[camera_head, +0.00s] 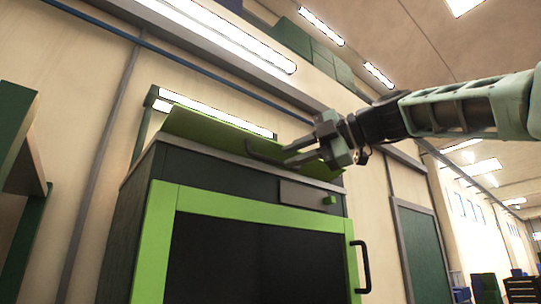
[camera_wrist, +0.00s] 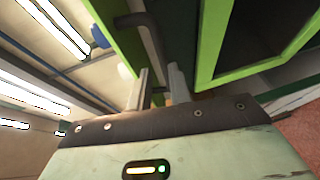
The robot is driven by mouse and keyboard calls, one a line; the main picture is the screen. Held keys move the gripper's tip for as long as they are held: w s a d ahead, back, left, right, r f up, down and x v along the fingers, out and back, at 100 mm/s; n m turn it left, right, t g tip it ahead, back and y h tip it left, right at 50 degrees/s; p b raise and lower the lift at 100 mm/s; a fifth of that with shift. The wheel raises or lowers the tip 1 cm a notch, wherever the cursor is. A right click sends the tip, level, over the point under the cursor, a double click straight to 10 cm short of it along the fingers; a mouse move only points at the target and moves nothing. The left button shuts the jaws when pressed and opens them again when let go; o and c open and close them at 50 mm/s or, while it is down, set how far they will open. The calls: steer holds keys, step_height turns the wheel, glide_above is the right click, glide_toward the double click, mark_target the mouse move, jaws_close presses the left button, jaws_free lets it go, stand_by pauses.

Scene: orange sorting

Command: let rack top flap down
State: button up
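The rack top flap (camera_head: 215,131) is a green panel raised and tilted on top of the dark rack. Its dark bar handle (camera_head: 262,157) stands out from its front; the bar also shows in the wrist view (camera_wrist: 146,33). My gripper (camera_head: 286,157) is at the handle's right end, reaching in from the right. Its two fingers are parted, and in the wrist view my gripper (camera_wrist: 159,75) has the handle's near end running in between them. A gap shows between the fingers in the head view; firm contact with the bar cannot be made out.
Below the flap is the rack's green-framed door (camera_head: 160,240) with a dark pane and a black handle (camera_head: 362,266) at its right. A small plate with a green knob (camera_head: 329,200) sits above the door. A lit lamp bar (camera_head: 215,117) stands behind the flap. Open room lies to the right.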

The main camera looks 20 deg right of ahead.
mark_target(273, 162)
steer(key=p+x, duration=0.2)
steer(key=x, duration=0.4)
steer(key=shift+w+a, duration=0.1)
